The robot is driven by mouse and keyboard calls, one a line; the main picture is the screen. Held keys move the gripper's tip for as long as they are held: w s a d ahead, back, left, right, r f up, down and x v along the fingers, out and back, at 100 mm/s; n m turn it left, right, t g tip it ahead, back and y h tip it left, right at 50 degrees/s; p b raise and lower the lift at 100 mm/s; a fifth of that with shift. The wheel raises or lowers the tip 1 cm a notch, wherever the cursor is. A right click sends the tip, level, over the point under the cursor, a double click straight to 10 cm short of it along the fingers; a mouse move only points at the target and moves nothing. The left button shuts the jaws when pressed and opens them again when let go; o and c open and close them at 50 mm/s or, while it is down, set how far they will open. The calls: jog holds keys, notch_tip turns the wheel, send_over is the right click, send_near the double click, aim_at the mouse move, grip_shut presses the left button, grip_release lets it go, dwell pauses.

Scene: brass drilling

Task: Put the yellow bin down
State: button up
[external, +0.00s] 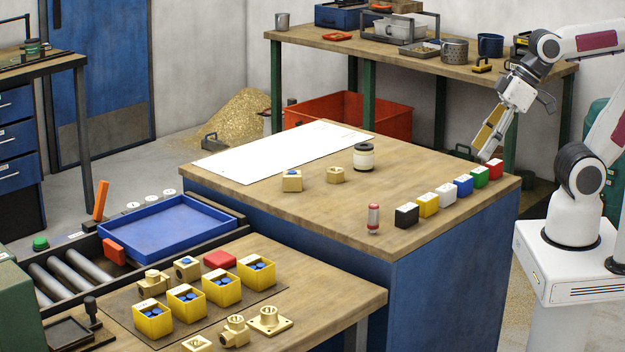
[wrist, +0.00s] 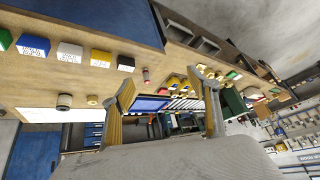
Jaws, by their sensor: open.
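Several yellow bins stand upright on a dark mat on the front table: one at the left (external: 153,325), two in the middle (external: 188,308) (external: 222,295) and one at the right (external: 257,279). Each holds blue pieces. In the wrist view small yellow shapes, probably these bins, show far off between my fingers, too small to tell apart. My gripper (external: 491,143) is open and empty, above the right rear part of the wooden workbench, well away from the bins. It also shows in the wrist view (wrist: 163,88), with both fingers apart.
A row of coloured blocks, with a black one (external: 407,215) at its near end, lines the workbench's right side. A red-and-white cylinder (external: 373,219), a dark-topped jar (external: 364,157) and brass parts (external: 292,181) stand nearby. A blue tray (external: 165,245) lies beside the bins.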

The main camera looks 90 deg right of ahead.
jog(key=w+a+r+m+t, duration=0.25)
jog(key=w+m, duration=0.45)
jog(key=w, duration=0.7)
jog(key=w+a+r+m+t, duration=0.1)
jog(key=w+a+m+t, duration=0.35)
jog(key=w, duration=0.95)
jog(key=w+a+r+m+t, duration=0.1)
jog(key=w+a+r+m, duration=0.1)
jog(key=w+m, duration=0.95)
jog(key=w+d+f+m+h, duration=0.2)
jog(key=w+f+m+h, duration=0.4)
jog(key=w+f+m, duration=0.5)
jog(key=s+d+f+m+g+h, duration=0.1)
jog(key=f+m+h, duration=0.6)
jog(key=f, duration=0.7)
jog(key=s+d+m, duration=0.1)
jog(key=d+m, duration=0.1)
jog(key=shift+m+g, duration=0.3)
jog(key=shift+m, duration=0.1)
jog(key=shift+s+d, duration=0.1)
